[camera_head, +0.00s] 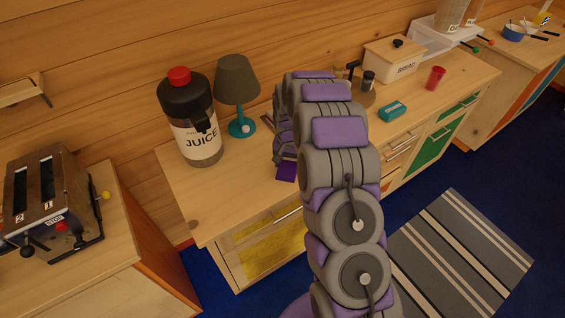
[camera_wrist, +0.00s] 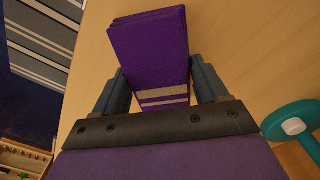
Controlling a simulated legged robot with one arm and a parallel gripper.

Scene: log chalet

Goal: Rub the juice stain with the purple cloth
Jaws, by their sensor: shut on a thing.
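The purple cloth (camera_wrist: 150,45) is a folded pad with pale stripes. In the wrist view it sits between the two fingers of my gripper (camera_wrist: 159,68), which is shut on it. In the head view a small part of the cloth (camera_head: 287,171) shows below my gripper, over the wooden counter (camera_head: 235,190), beside the lamp; my arm hides much of this spot. I cannot tell whether the cloth touches the counter. A small brown spot (camera_head: 193,225) lies near the counter's left front corner; I cannot tell whether it is the juice stain or a wood knot.
A juice jug (camera_head: 198,135) and a teal-based lamp (camera_head: 240,125) stand left of my arm. A bread box (camera_head: 393,60), a teal packet (camera_head: 393,110) and a red cup (camera_head: 435,78) are to the right. A toaster (camera_head: 45,195) stands on the left cabinet. The counter's front left is clear.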

